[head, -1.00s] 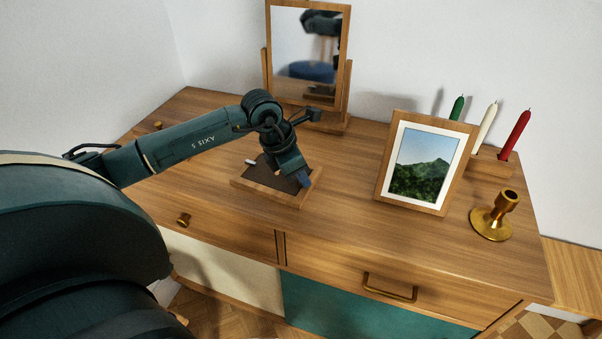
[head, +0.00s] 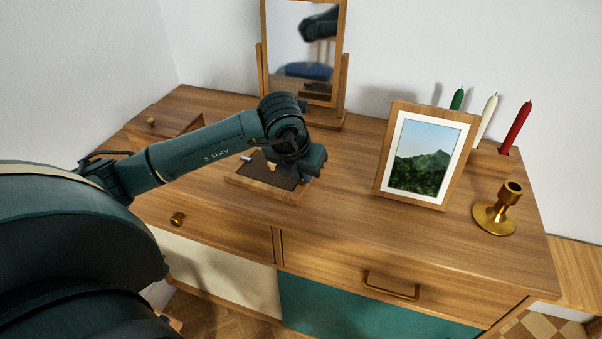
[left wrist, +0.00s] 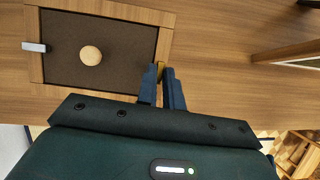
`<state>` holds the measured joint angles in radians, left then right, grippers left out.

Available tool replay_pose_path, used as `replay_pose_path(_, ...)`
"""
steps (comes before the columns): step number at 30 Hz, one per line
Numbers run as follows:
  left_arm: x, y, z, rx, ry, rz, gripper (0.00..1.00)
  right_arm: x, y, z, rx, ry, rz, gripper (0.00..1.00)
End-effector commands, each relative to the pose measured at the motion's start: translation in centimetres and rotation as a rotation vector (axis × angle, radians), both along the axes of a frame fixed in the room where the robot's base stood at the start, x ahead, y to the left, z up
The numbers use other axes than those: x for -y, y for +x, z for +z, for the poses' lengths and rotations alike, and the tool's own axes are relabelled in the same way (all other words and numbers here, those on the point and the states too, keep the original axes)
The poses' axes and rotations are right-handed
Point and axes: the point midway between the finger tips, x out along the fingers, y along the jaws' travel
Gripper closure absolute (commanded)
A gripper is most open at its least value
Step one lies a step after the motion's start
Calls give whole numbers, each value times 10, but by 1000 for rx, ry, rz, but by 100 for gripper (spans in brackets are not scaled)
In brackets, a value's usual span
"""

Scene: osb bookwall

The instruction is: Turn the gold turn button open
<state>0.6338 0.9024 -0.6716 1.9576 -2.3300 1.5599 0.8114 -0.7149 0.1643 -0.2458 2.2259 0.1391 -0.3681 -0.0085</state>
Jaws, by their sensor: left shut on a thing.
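The gold turn button (left wrist: 161,66) sits on the right side of a wooden frame (left wrist: 35,70) around a dark panel (left wrist: 115,63). My left gripper (left wrist: 162,75) has its blue fingers on either side of the button, shut on it; the fingers hide part of it. In the head view the gripper (head: 308,172) is over the right end of the wooden frame (head: 262,195), and the button is hidden there. A silver turn button (left wrist: 35,47) is on the frame's opposite side. A round wooden knob (left wrist: 91,55) stands on the panel. My right gripper is not in view.
The frame lies on a wooden dresser top (head: 345,235). A mirror (head: 342,85) stands behind it. A picture frame (head: 447,190), a brass candlestick (head: 494,218) and candles (head: 517,128) stand to the right. Bare wood lies between the frame and the picture.

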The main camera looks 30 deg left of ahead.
Motion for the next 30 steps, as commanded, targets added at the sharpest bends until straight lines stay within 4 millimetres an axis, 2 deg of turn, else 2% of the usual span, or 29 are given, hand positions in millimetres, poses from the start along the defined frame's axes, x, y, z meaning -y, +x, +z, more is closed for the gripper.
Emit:
replay_pose_path(19, 1, 0, 0, -1, -1, 46, 100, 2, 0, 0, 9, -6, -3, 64)
replay_pose_path(20, 1, 0, 0, -1, -1, 46, 89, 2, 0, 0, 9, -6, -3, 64)
replay_pose_path(21, 1, 0, 0, -1, -1, 46, 86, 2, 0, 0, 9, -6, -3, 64)
replay_pose_path(27, 1, 0, 0, -1, -1, 46, 70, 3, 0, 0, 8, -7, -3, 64)
replay_pose_path(30, 1, 0, 0, -1, -1, 46, 69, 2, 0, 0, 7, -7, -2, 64)
